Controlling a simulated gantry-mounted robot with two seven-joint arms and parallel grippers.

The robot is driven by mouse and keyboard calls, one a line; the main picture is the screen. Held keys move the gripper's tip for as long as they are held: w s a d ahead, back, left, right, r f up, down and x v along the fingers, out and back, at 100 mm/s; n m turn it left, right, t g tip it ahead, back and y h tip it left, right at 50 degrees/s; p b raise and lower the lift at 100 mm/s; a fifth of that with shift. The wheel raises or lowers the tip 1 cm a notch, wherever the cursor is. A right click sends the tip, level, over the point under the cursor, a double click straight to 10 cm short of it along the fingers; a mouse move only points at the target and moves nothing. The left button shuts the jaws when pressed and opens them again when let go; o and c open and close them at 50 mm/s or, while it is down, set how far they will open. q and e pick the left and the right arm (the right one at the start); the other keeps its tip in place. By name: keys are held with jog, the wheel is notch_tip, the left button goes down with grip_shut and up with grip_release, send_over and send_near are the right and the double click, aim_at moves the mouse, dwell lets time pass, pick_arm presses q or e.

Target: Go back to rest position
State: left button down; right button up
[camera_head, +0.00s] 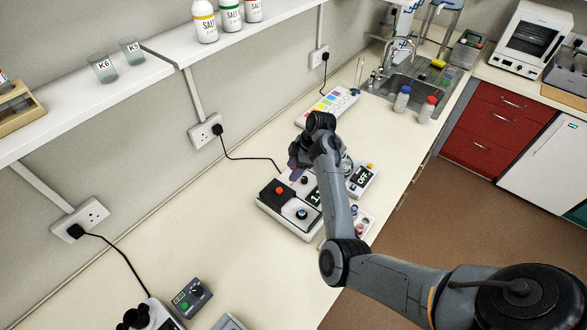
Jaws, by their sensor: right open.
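My right arm comes in from the lower right and reaches over the bench (225,255). My right gripper (297,163) is over the back of a white device (293,222) with a red button, a dark panel and a blue-topped knob. The gripper is open; its fingers are small and partly hidden by my wrist, and I see nothing held between them. My left arm and left gripper are not in view.
A smaller device reading OFF (363,178) stands right of my forearm. A multicoloured panel (327,107) lies behind. Two capped bottles (427,110) stand near the sink (405,92). A shelf (85,105) runs along the wall. The bench's left middle is clear.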

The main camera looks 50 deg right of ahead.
jog(key=s+a+m+h+p, duration=0.4)
jog(key=s+h+p, duration=0.1)
jog(key=s, duration=0.6)
jog(key=s+a+r+m+y+p, duration=0.1)
jog(key=s+a+r+m, duration=0.1)
jog(key=s+a, duration=0.6)
jog(key=s+a+r+m+p, duration=0.1)
jog(key=s+a+r+p, duration=0.1)
jog(key=s+a, duration=0.7)
jog(key=shift+s+a+r+m+t+y+p, duration=0.3)
jog(key=shift+a+r+m+y, duration=0.15)
jog(key=shift+a, duration=0.75)
